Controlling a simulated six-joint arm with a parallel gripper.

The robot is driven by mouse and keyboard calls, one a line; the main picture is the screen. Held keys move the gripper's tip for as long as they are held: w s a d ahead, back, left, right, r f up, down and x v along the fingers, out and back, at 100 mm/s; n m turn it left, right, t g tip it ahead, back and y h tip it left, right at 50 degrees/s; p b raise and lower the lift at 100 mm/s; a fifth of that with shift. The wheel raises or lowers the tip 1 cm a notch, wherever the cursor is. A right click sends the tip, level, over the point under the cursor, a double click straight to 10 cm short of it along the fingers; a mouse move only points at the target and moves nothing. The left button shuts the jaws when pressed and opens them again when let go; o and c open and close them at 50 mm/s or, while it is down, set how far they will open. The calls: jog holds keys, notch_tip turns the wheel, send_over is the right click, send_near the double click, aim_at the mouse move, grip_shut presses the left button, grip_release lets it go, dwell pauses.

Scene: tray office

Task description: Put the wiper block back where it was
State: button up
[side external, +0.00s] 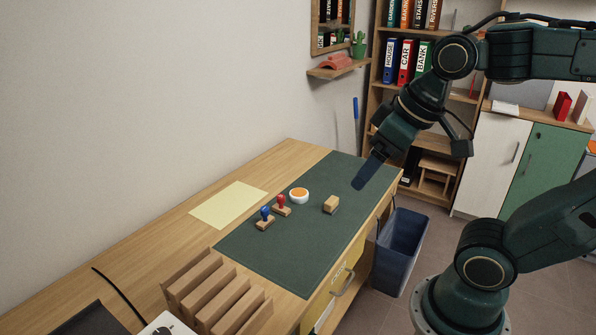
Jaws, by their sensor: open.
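A small tan block (331,204), which looks like the wiper block, lies on the dark green desk mat (290,254), right of the middle. My gripper (362,184) is above the mat, up and to the right of the block and apart from it. Its dark fingers point down and left with nothing visible held. The gap between the fingers is hard to see from this side.
A yellow sheet (228,205) lies beyond. A slotted wooden rack (215,292) stands in front. A blue bin (402,240) is beside the desk.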

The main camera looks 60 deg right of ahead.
jog(key=shift+s+a+f, duration=0.25)
jog(key=shift+s+f, duration=0.05)
jog(key=shift+s, duration=0.3)
jog(key=shift+s+a+f, duration=0.2)
jog(key=shift+s+f, duration=0.05)
jog(key=shift+s, duration=0.3)
dwell(0.5)
